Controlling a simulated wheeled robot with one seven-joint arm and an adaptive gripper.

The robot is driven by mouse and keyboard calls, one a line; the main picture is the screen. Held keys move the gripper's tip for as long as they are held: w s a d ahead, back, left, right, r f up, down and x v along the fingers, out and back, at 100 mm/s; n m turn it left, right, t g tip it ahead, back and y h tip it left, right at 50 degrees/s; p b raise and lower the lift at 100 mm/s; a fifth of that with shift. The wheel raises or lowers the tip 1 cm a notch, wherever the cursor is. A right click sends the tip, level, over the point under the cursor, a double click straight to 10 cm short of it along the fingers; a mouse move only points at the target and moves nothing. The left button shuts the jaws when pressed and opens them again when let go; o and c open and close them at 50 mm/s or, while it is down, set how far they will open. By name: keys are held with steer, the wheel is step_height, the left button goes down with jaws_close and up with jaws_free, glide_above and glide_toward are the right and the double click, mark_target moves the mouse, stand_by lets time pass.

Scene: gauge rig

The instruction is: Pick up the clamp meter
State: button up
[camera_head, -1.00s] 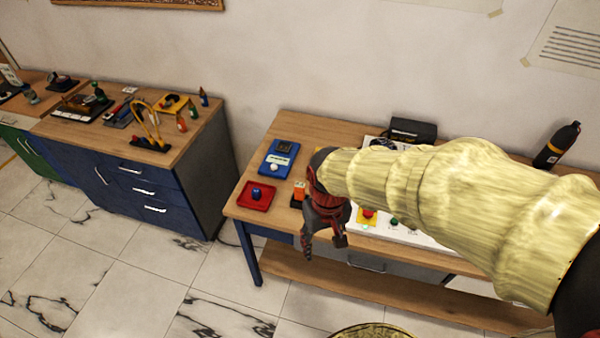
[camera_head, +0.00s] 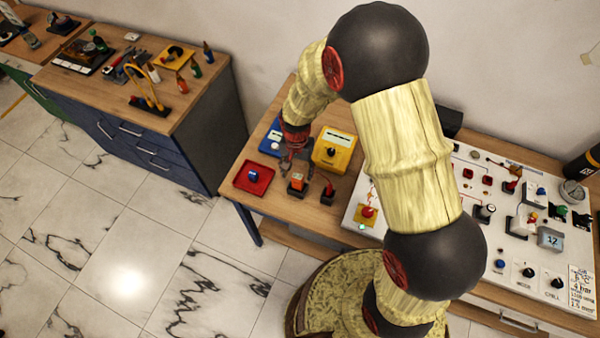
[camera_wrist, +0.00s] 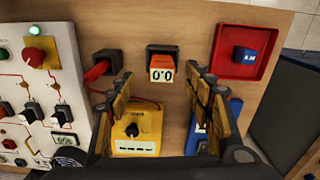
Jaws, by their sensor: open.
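The clamp meter appears to be the small orange unit (camera_head: 298,182) with a black base, near the front edge of the workbench. In the wrist view it is the orange and black unit (camera_wrist: 161,67) with a "0.0" display, upside down. My gripper (camera_head: 298,161) is above and just behind it in the head view, pointing down. In the wrist view my gripper (camera_wrist: 160,82) is open, one finger on each side of the meter in the picture. Nothing is between the fingers that I can see as held. I cannot tell whether a finger touches it.
A red piece in a black holder (camera_head: 328,192) stands close beside the meter. A yellow meter (camera_head: 334,150) and a blue instrument (camera_wrist: 203,140) stand behind. A white control panel (camera_head: 470,205) fills the right.

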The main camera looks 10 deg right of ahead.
mark_target(297, 176)
steer(key=shift+a+m, duration=0.2)
steer(key=shift+m, duration=0.3)
steer(key=shift+w+d+f+p, duration=0.1)
steer(key=shift+w+f+p, duration=0.1)
steer(key=shift+f, duration=1.75)
steer(key=shift+w+d+f+p, duration=0.1)
steer(key=shift+f+p, duration=0.05)
steer(key=shift+f, duration=1.8)
steer(key=c, duration=0.3)
jaws_close()
steer(key=shift+r, duration=0.1)
